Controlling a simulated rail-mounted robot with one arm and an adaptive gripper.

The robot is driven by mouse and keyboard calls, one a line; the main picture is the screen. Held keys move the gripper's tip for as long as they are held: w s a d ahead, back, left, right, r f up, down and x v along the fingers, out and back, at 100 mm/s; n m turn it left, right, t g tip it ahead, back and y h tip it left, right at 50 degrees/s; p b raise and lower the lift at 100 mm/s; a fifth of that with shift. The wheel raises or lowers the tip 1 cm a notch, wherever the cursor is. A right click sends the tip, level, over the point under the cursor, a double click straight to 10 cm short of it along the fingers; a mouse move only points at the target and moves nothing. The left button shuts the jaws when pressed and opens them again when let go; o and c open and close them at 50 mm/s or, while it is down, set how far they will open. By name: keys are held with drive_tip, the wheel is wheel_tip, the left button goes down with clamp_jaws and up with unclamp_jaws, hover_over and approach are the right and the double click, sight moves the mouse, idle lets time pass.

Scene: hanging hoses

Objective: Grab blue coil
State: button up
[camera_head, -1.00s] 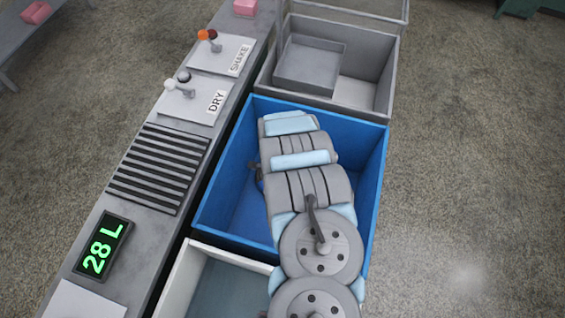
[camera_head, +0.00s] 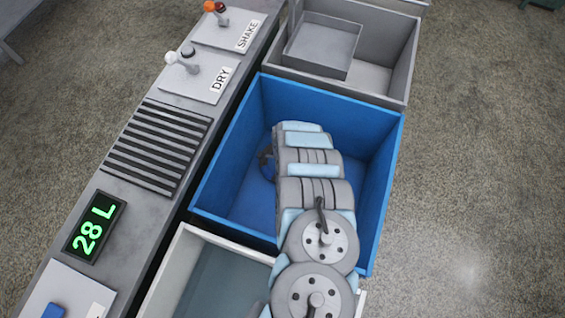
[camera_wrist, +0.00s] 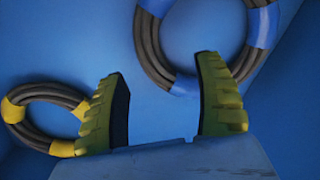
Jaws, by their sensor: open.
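The blue coil (camera_wrist: 153,48), a dark hose ring with blue bands, lies at the top of the wrist view, partly cut off by the frame edge. My gripper (camera_wrist: 163,68) is open, with yellow-green, black-padded fingers spread apart. The coil's lower arc shows between and beyond the fingertips, and no hose is clamped. In the head view my arm reaches into the blue bin (camera_head: 227,152) and hides my gripper. A small dark and blue piece shows left of the arm there; I cannot tell what it is.
A second dark coil with yellow bands (camera_wrist: 44,92) lies left of my gripper in the wrist view. Blue bin walls surround the arm. A grey bin (camera_head: 397,72) stands behind, a white-rimmed bin (camera_head: 165,272) in front, and a grey counter (camera_head: 150,225) with levers at left.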

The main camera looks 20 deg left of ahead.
sight(265, 169)
drive_tip(key=shift+a+f+b, duration=0.1)
drive_tip(key=shift+f+b, duration=0.3)
drive_tip(key=shift+f, duration=0.85)
drive_tip(key=f+b, duration=0.1)
drive_tip(key=f, duration=0.1)
drive_tip(key=f+b, duration=0.1)
drive_tip(key=shift+s+a+f+b, duration=0.2)
drive_tip(key=shift+s+f+b, duration=0.1)
drive_tip(key=shift+s+f, duration=0.05)
drive_tip(key=shift+f+b, duration=0.35)
drive_tip(key=shift+f, duration=0.35)
drive_tip(key=shift+w+r, duration=0.1)
drive_tip(key=shift+c, duration=1.3)
clamp_jaws()
